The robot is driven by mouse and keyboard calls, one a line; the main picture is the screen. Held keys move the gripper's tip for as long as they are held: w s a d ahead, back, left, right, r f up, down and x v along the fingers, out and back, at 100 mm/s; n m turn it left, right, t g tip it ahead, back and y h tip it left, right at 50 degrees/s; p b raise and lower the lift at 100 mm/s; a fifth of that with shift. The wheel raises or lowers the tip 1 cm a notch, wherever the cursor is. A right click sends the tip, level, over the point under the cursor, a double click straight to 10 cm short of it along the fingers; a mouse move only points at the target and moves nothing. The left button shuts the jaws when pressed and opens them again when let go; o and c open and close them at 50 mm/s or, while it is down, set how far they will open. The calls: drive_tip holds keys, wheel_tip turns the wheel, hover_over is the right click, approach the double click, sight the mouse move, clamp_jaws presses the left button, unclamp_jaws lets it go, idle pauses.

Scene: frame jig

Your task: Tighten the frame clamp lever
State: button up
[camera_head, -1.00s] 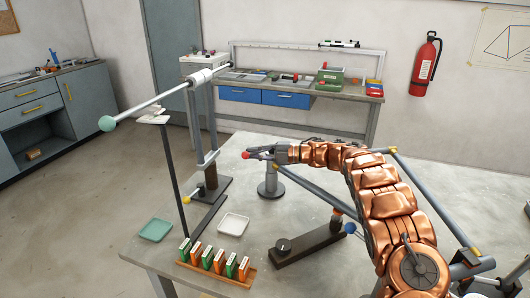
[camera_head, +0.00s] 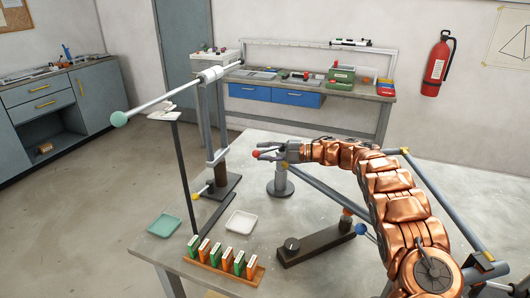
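The steel frame (camera_head: 345,197) lies across the bench, with yellow bits at its joints. A short grey stand (camera_head: 281,182) holds it near its left corner. A small red knob (camera_head: 255,154), which looks like the end of the clamp lever, shows at that corner. My gripper (camera_head: 264,152) is at the knob, pointing left, with its grey fingers seen side-on near the lever. The fingers look slightly apart, but the lever between them is too small to make out. I cannot tell whether they grip it.
A tall post carries a rod with a teal ball (camera_head: 119,119).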

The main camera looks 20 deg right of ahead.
idle(0.3)
drive_tip(key=v, duration=1.2)
drive_tip(key=shift+r, duration=0.1)
